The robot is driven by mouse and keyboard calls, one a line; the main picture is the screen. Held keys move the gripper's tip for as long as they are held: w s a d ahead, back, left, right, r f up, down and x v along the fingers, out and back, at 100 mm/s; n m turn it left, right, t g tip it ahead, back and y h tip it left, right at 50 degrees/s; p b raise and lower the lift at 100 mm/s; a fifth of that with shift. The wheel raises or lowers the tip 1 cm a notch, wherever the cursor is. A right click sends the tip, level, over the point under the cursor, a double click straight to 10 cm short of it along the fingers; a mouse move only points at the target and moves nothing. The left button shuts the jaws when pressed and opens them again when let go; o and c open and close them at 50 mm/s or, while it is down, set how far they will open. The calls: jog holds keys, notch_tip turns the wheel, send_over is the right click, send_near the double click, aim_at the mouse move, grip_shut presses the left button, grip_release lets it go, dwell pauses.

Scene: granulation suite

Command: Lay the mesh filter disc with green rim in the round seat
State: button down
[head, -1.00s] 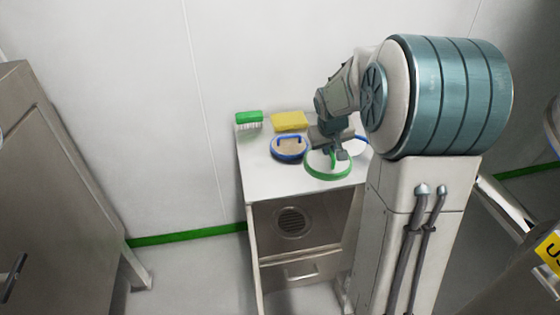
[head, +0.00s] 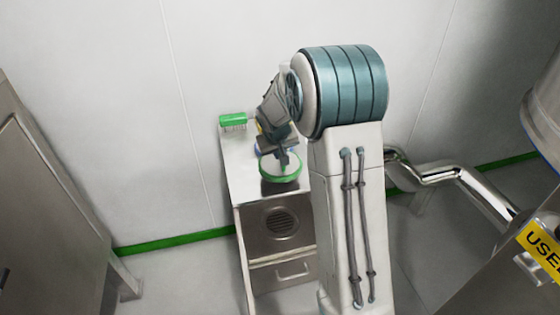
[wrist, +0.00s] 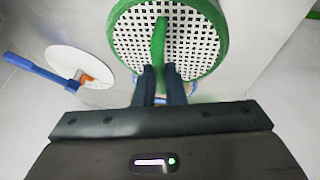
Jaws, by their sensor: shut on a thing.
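The mesh filter disc with green rim (head: 280,178) is held above the front part of the steel cart top (head: 239,172). In the wrist view the disc (wrist: 185,38) shows its white mesh and a green bar across it. My gripper (wrist: 160,88) is shut on that green bar. In the head view my gripper (head: 283,162) points down at the disc. I cannot make out the round seat in either view.
A green brush (head: 233,120) lies at the cart's back left corner. A blue-rimmed item (head: 258,149) is mostly hidden behind my gripper. In the wrist view, a blue-handled tool (wrist: 38,70) overlaps a white round plate (wrist: 80,62). A bent steel pipe (head: 440,172) stands right.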

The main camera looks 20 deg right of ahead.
aim_at(270, 169)
jog(key=shift+f, duration=1.8)
jog(key=shift+f, duration=0.2)
jog(key=c, duration=1.5)
grip_release()
jog(key=shift+r, duration=0.15)
